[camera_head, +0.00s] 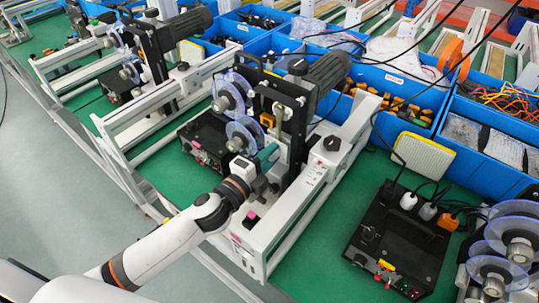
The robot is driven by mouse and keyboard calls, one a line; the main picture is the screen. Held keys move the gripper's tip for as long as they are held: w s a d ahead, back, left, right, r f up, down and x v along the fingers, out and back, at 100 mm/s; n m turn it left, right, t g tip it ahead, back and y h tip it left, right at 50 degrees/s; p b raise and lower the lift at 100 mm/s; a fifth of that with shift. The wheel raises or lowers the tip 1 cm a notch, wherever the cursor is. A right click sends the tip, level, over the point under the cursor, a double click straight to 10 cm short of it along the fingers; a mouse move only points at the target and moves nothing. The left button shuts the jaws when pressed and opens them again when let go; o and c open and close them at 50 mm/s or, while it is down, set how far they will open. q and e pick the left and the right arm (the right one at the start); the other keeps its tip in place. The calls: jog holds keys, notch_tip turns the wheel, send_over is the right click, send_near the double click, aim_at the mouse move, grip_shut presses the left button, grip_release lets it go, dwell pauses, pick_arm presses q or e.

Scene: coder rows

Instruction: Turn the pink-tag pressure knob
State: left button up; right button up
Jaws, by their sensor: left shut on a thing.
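My left arm comes in from the lower left, and its gripper (265,160) is at the front of the middle coder machine (297,115). The gripper is shut on what looks like the pressure knob, which the fingers mostly hide. A small pink tag (250,221) is on the machine's white base below the gripper. Another pink mark (236,238) shows on the base's near end. Clear reels (240,132) stand just left of the gripper, close to it. My right gripper is not in view.
A black control box (402,243) with plugs and cables stands at the right. A similar coder machine (143,45) stands at the upper left. Blue bins (395,85) with parts line the back. The green table (322,235) is bare between the machine and the right box.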

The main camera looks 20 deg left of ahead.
pick_arm(q)
jog(key=shift+n, duration=1.3)
jog(key=o, duration=1)
jog(key=shift+c, duration=0.2)
jog(key=b+v, duration=0.3)
jog(key=v, duration=0.9)
